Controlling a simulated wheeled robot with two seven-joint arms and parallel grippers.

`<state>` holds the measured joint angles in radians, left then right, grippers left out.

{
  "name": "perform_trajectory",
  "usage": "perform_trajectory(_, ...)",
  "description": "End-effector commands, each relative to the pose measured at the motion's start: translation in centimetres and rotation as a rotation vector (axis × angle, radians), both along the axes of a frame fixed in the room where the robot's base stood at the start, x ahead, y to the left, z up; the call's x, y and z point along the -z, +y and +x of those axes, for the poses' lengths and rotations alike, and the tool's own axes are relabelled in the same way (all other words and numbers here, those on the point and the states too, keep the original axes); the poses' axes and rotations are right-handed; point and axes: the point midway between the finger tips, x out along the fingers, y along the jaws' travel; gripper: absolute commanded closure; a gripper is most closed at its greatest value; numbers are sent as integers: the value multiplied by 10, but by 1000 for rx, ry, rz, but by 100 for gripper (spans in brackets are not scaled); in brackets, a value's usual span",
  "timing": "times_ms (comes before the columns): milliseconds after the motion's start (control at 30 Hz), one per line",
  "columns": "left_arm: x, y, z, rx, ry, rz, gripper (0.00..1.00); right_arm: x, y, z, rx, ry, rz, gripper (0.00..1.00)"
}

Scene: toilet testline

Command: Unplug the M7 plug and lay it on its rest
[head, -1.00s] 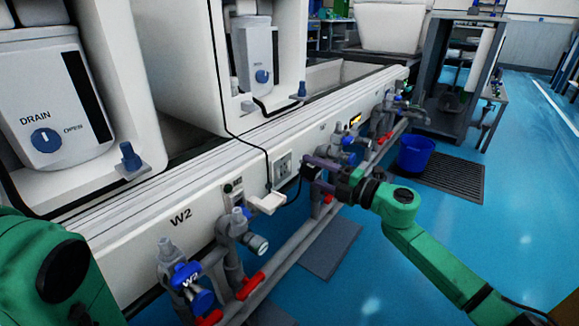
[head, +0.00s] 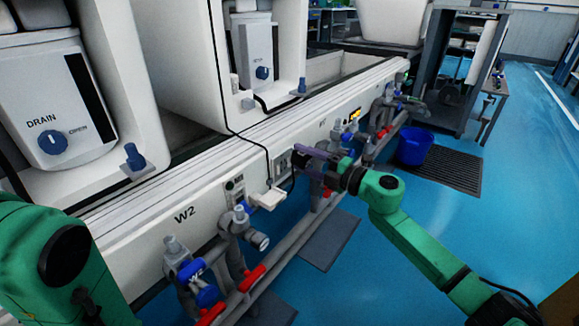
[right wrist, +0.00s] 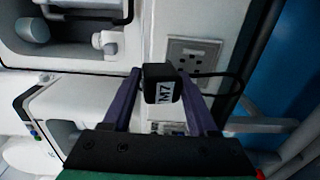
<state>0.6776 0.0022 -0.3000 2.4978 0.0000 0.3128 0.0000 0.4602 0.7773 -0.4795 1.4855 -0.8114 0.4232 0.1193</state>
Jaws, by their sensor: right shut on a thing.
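The black M7 plug (right wrist: 160,84), with a white label reading M7, is between the two purple fingers of my right gripper (right wrist: 162,90), which is shut on it. In the head view my right gripper (head: 305,157) is at the white rail's front, beside the wall socket (head: 283,164). In the right wrist view the socket's (right wrist: 194,62) holes are bare and the plug is apart from it. A black cord runs from the plug. A small white shelf (head: 268,200), apparently the rest, juts out below the socket with nothing visible on it. My left gripper is out of view.
Grey pipes with red (head: 252,279) and blue valve handles (head: 191,270) run below the rail (head: 150,222). A thin black cable (head: 228,110) hangs down to the white shelf. A blue bucket (head: 413,147) stands farther back. The blue floor at right is open.

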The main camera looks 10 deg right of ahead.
Motion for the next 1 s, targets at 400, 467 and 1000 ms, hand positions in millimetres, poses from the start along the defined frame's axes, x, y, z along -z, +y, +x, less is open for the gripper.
perform_trajectory(400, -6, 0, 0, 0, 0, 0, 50, -1, 17, 20, 0, 1, 2, 100)
perform_trajectory(467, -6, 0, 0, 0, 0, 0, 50, 0, 19, 22, -1, 1, 1, 100)
perform_trajectory(1000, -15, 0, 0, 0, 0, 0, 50, -1, 30, 16, -3, 1, 0, 100)
